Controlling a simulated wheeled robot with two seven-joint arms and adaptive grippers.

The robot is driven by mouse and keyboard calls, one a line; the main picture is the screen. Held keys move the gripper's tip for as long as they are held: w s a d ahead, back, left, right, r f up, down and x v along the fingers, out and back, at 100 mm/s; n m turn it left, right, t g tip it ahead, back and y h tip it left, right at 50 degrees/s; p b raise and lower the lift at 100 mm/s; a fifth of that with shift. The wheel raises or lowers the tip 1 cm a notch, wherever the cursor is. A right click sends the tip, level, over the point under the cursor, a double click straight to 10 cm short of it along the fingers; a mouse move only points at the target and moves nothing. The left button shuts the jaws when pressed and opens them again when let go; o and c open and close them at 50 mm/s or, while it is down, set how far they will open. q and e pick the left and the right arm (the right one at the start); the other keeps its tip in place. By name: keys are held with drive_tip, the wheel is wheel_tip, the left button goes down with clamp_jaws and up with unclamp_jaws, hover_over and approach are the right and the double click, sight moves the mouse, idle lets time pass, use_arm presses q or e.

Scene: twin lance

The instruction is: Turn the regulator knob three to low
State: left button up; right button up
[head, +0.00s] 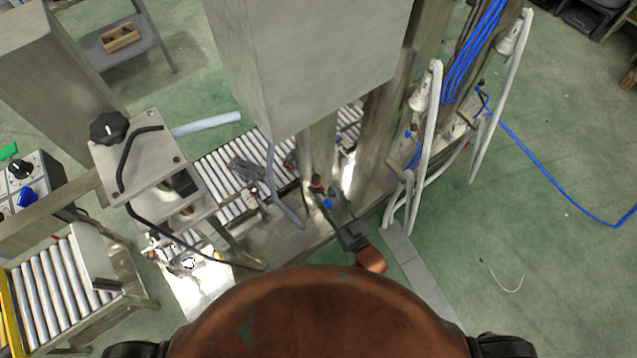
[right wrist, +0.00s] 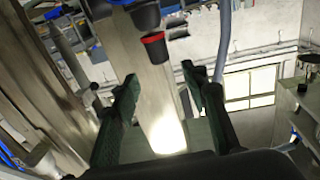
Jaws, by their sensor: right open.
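A dark knob with a red ring (right wrist: 153,46) hangs below a dark cylindrical body in the right wrist view, in front of a bare metal post. A small dark, red-marked part (head: 316,183) at the foot of the metal column in the head view looks like the same knob. My right gripper (head: 334,204) is close to it. In the right wrist view my right gripper (right wrist: 160,75) is open, with its two green-black fingers apart and nothing between them. The knob lies beyond the fingertips. I cannot read any number or setting. My left gripper is not in view.
A grey metal cabinet (head: 310,60) stands above a roller conveyor (head: 225,180). A machine with a black star knob (head: 108,127) and a control box (head: 28,185) are at the left. White hoses (head: 428,140) and blue cable (head: 560,180) are at the right, beside open green floor.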

sight(318, 182)
drive_tip(key=shift+a+f+m+h, duration=0.2)
drive_tip(key=shift+f+m+h, duration=0.1)
drive_tip(key=shift+f+h, duration=0.1)
drive_tip(key=b+x, duration=0.1)
drive_tip(key=x, duration=0.6)
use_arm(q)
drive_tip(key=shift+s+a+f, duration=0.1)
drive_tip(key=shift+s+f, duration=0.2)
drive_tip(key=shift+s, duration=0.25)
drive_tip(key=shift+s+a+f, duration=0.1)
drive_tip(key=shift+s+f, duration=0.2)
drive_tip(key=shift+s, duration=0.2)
use_arm(e)
clamp_jaws()
